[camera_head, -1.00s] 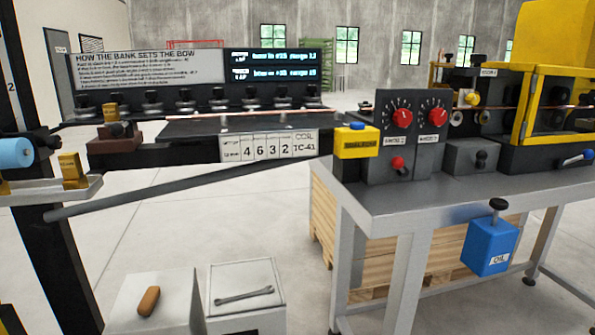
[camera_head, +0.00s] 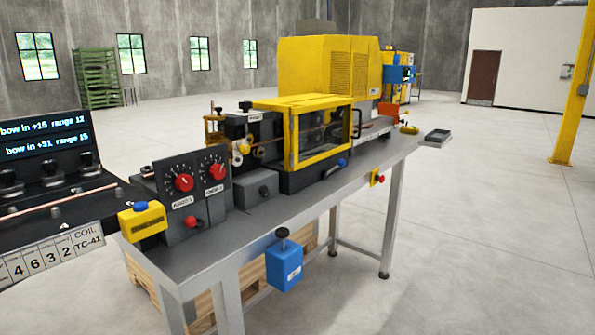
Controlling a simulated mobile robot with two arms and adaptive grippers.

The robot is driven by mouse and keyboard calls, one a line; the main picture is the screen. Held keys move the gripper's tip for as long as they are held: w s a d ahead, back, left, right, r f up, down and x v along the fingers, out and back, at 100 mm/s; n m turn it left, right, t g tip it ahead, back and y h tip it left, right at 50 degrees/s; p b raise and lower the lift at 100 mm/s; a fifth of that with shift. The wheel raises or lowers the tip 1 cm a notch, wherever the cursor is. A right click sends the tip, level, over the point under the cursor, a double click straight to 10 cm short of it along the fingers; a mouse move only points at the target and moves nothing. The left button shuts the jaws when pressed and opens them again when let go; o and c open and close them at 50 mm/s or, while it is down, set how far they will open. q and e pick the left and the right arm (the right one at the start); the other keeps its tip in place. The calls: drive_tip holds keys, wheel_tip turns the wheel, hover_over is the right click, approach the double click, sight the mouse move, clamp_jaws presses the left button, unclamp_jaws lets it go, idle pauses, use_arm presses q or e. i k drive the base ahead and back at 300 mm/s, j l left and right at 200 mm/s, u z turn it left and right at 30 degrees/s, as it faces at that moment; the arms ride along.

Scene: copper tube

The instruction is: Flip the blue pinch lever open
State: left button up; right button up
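A small blue-tipped lever (camera_head: 342,163) sits low on the front of the black base under the yellow guard frame, near its right end. It lies close to horizontal; it is too small to tell whether it is open or shut. It is the only blue lever-like handle I can make out. The yellow guard frame (camera_head: 322,102) stands on the grey bench (camera_head: 262,212). Neither of my grippers is in view.
A control panel with red knobs (camera_head: 184,183) and a yellow box with a blue button (camera_head: 142,221) stand on the bench's left part. A blue oil box (camera_head: 284,264) hangs at the front edge. A red button (camera_head: 377,177) is at the right. The floor in front is clear.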

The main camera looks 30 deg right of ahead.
sight(341, 162)
drive_tip(key=z, duration=1.3)
drive_tip(key=i+l, duration=0.15)
drive_tip(key=i, duration=0.45)
drive_tip(key=i+l, duration=0.1)
drive_tip(key=i, duration=0.45)
drive_tip(key=i+l+u, duration=0.1)
drive_tip(key=i, duration=0.5)
drive_tip(key=i+l, duration=0.2)
drive_tip(key=i, duration=0.35)
